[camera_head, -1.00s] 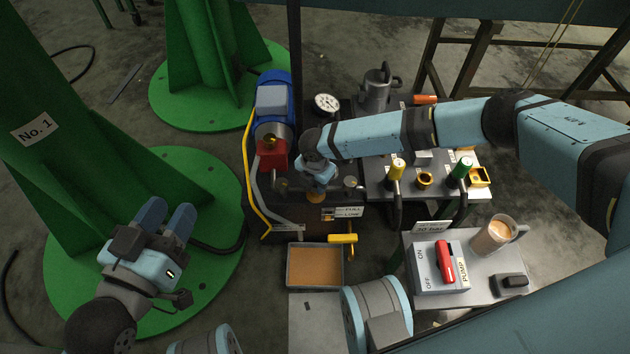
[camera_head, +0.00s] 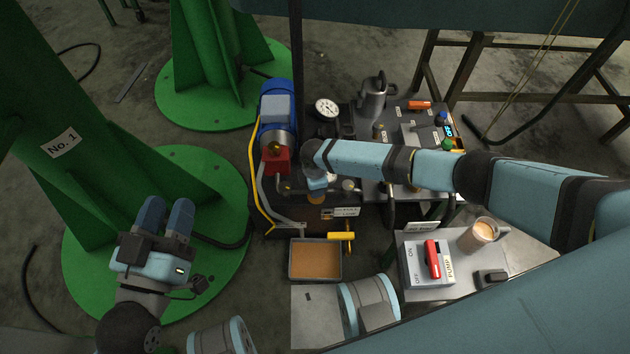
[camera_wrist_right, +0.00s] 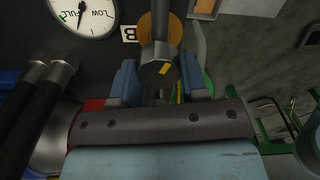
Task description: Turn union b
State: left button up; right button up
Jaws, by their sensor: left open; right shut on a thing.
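Union b (camera_wrist_right: 160,72) is a dark grey round fitting with a yellow mark. It shows in the right wrist view beside the "B" label (camera_wrist_right: 130,33), in front of an orange-brass disc (camera_wrist_right: 149,27). My right gripper (camera_wrist_right: 159,80) is shut on it, one blue finger on each side. In the head view my right gripper (camera_head: 317,181) is at the front of the dark pump unit, above a brass part (camera_head: 315,197), and my wrist hides most of the union. My left gripper (camera_head: 166,218) is open and empty over the green base, far from the union.
A yellow-handled valve (camera_head: 341,237) and a tray with brown contents (camera_head: 291,263) are below the unit. A pump switch box (camera_head: 430,260) and a beaker (camera_head: 482,233) stand on the right. A gauge (camera_head: 326,108) and a metal jug (camera_head: 374,98) are behind.

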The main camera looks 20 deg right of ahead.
pick_arm(q)
jog(key=shift+a+f+g+y+p, duration=0.2)
jog(key=shift+f, duration=0.35)
jog(key=shift+a+f+g+y+p, duration=0.15)
jog(key=shift+f+g+y+p, duration=0.05)
jog(key=shift+f, duration=0.3)
pick_arm(e)
jog(key=shift+m, duration=0.7)
jog(key=o, duration=0.9)
jog(key=shift+r, duration=0.2)
pick_arm(q)
jog(key=s+a+f+g+y+p, duration=0.2)
jog(key=a+f+g+y+p, duration=0.1)
jog(key=f, duration=0.5)
jog(key=shift+s+a+f+g+p, duration=0.2)
jog(key=shift+a+g+p, duration=0.4)
jog(key=shift+p, duration=0.5)
pick_arm(e)
jog(key=shift+r, duration=6.7)
pick_arm(q)
jog(key=shift+d+r, duration=0.1)
